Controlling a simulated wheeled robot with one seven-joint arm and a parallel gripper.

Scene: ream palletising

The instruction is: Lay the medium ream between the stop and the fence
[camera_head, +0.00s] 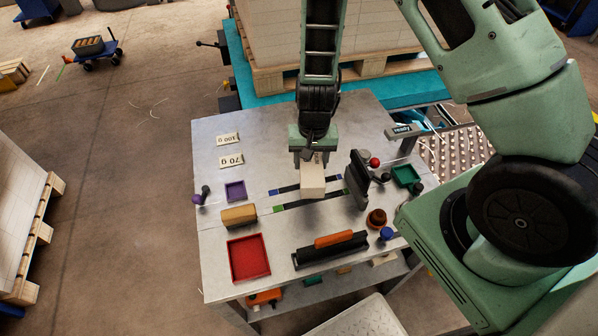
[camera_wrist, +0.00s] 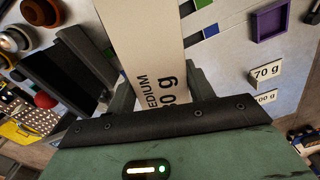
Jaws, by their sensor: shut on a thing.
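My gripper (camera_head: 312,161) is shut on a cream block-shaped ream (camera_head: 313,184) over the middle of the metal table. In the wrist view the ream (camera_wrist: 150,38) shows the printed word MEDIUM and a weight in g, partly hidden by the gripper (camera_wrist: 158,92). A black upright plate (camera_head: 357,181) stands just right of the ream, with a red-knobbed clamp (camera_head: 375,162) behind it. A black bar (camera_head: 331,252) with an orange piece on it lies nearer the front. I cannot tell for sure which is the stop and which the fence, or whether the ream touches the table.
Dark strips with blue and green ends (camera_head: 280,207) run under the ream. A purple tray (camera_head: 235,191), a tan block (camera_head: 239,216) and a red tray (camera_head: 249,258) are at left. Cards marked 70 g (camera_head: 231,161) and 100 g (camera_head: 228,139) lie behind. A green tray (camera_head: 406,176) is at right.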

